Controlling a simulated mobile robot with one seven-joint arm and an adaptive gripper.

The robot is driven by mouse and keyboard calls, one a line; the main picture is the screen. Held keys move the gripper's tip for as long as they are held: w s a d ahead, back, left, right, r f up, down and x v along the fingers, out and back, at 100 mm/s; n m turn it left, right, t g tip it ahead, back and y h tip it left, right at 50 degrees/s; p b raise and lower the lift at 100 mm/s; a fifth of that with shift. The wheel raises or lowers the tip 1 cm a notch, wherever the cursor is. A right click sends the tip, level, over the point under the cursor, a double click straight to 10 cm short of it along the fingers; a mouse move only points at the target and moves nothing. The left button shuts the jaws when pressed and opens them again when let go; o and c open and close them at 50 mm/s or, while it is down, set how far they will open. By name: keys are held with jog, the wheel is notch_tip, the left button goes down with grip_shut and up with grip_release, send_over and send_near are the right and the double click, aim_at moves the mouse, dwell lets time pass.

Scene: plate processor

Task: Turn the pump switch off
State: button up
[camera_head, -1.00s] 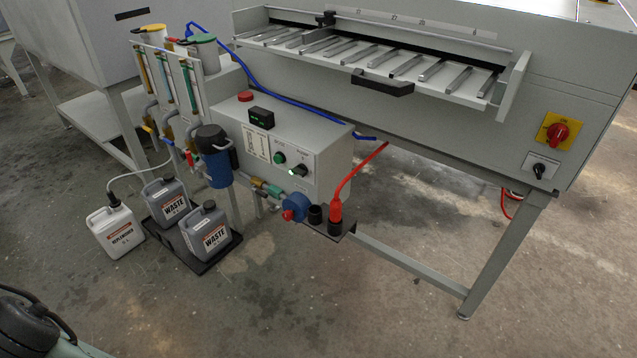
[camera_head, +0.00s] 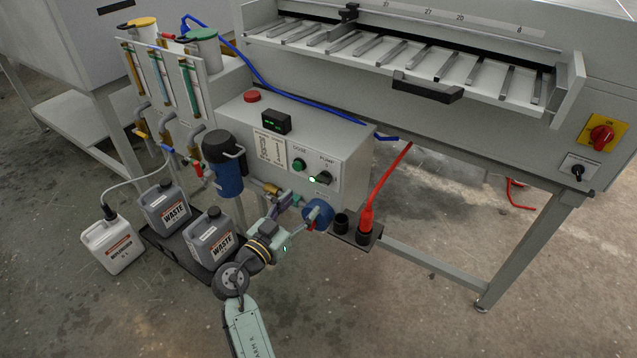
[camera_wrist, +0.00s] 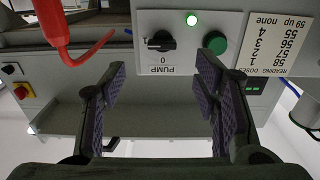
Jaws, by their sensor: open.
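The pump switch (camera_head: 323,178) is a black rotary knob on the front of the grey control box (camera_head: 350,165), beside a lit green lamp. In the wrist view, which is upside down, the knob (camera_wrist: 160,41) has a 0 mark and a PUMP label below it. Its pointer seems turned left, towards a 1 mark. My gripper (camera_head: 300,206) is in front of and below the box's lower front in the head view. In the wrist view my gripper (camera_wrist: 161,75) is open and empty, its fingers spread to either side, apart from the knob.
A green dose button (camera_wrist: 215,42) sits beside the knob. A blue pump (camera_head: 318,212) and red hose (camera_head: 385,185) are close to my gripper. Waste canisters (camera_head: 210,237) stand left of my arm.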

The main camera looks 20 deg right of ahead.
aim_at(321, 183)
jog(key=p+x, duration=0.2)
jog(key=x, duration=0.8)
jog(key=shift+a, duration=0.1)
jog(key=shift+c, duration=0.5)
jog(key=c, duration=1)
